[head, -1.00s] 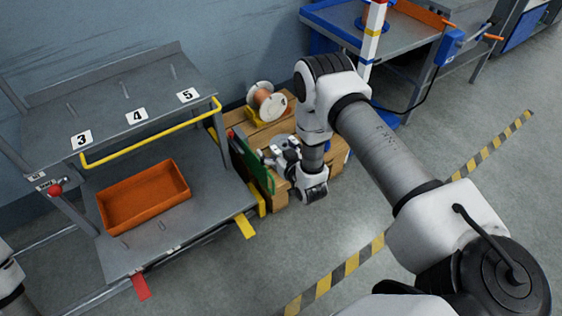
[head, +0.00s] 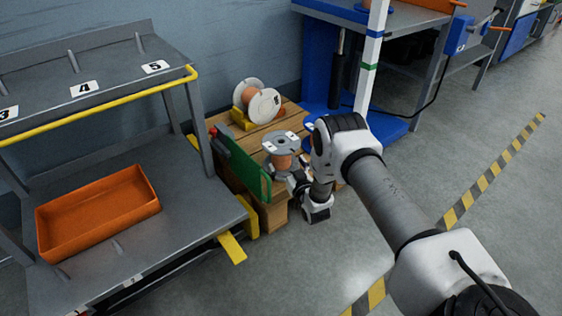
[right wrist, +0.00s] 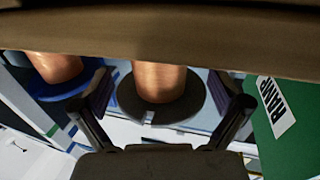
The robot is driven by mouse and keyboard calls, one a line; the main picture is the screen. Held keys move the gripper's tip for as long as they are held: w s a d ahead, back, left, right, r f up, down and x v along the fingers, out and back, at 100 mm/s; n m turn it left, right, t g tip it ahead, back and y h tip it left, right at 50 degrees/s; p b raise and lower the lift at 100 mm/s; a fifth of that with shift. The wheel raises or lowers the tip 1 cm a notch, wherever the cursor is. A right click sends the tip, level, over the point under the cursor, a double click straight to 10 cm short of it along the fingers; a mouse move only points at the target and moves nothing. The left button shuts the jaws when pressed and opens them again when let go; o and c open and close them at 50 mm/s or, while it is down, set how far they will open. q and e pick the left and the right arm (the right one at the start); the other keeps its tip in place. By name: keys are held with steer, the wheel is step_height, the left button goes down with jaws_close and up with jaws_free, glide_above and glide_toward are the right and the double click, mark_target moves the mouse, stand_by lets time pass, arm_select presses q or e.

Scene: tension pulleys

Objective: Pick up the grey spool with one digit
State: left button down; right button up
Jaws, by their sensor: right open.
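The grey spool (head: 283,144) with copper winding stands upright on the wooden pallet. White labels lie on its top flange, too small to read. My right gripper (head: 296,180) is low at the spool's near right side, partly hidden by my own wrist. In the right wrist view the gripper (right wrist: 160,88) is open, its fingers on either side of a copper-wound spool with a dark grey flange (right wrist: 188,110). I cannot tell whether the fingers touch it. A blue-flanged spool (right wrist: 60,88) is at the left there. My left gripper is out of view.
A white-flanged spool (head: 265,105) lies on its side on a yellow stand on the pallet (head: 232,180). A green board (head: 240,163) stands at the pallet's left edge. The shelf rack (head: 195,225) with an orange bin (head: 98,212) is farther left. Floor at right is clear.

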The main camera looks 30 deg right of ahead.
mark_target(285, 160)
steer(key=w, duration=0.1)
steer(key=b, duration=0.1)
steer(key=w, duration=0.1)
steer(key=shift+w+d+f, duration=0.25)
steer(key=shift+w+d, duration=0.05)
steer(key=shift+w, duration=0.05)
steer(key=shift+w+r, duration=0.15)
steer(key=shift+r, duration=0.1)
steer(key=shift+c, duration=0.7)
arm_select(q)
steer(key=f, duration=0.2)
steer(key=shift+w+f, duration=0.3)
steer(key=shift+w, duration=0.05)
arm_select(e)
steer(key=c, duration=1.6)
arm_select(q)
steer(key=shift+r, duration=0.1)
arm_select(e)
steer(key=shift+r, duration=0.15)
